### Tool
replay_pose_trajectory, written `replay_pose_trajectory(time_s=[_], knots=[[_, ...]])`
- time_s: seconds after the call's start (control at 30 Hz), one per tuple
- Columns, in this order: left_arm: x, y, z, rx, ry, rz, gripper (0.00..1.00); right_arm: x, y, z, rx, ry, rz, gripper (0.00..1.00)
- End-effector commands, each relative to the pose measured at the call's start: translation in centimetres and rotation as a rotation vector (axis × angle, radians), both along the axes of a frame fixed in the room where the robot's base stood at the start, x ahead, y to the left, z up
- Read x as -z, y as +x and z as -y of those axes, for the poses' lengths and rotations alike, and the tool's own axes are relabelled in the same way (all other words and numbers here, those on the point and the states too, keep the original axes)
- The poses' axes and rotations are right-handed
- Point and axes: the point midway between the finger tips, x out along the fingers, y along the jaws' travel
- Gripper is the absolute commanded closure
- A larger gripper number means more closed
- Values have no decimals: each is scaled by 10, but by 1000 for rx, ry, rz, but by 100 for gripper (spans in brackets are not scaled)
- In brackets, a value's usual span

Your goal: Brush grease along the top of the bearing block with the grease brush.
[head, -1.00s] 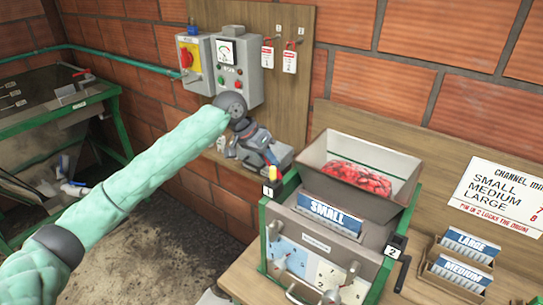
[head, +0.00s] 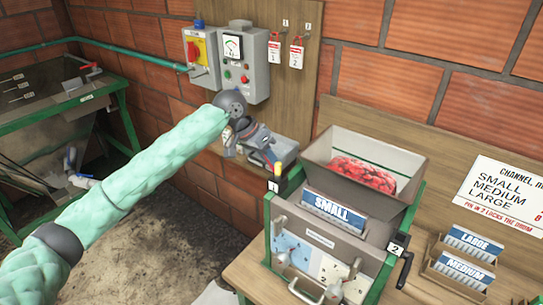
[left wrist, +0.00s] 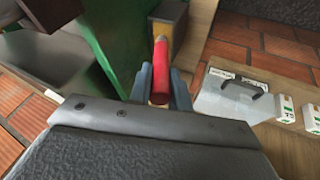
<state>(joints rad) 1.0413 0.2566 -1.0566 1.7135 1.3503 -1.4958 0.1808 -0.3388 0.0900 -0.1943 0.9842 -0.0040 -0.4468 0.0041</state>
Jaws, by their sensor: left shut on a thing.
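My left gripper (head: 268,152) hangs beside the back left corner of the pulper (head: 318,240), close above the tag marked 1. In the left wrist view its blue-grey fingers (left wrist: 162,88) are shut on a slim red handle (left wrist: 160,65), likely the grease brush. My right gripper is out of view.
The hopper (head: 362,165) holds red cherries, right of my left gripper. A grey box (head: 287,150) sits behind the gripper, under the control box (head: 240,62). LARGE (head: 470,243) and MEDIUM (head: 459,270) plates stand on the bench at right.

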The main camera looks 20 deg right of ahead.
Motion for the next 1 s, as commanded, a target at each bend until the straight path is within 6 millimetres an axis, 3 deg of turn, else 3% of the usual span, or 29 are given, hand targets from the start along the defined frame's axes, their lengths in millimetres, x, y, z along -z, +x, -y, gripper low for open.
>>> replay_pose_trajectory(time_s=[1.0], knots=[[0,-13,-16,0,0,0,100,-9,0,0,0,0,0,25]])
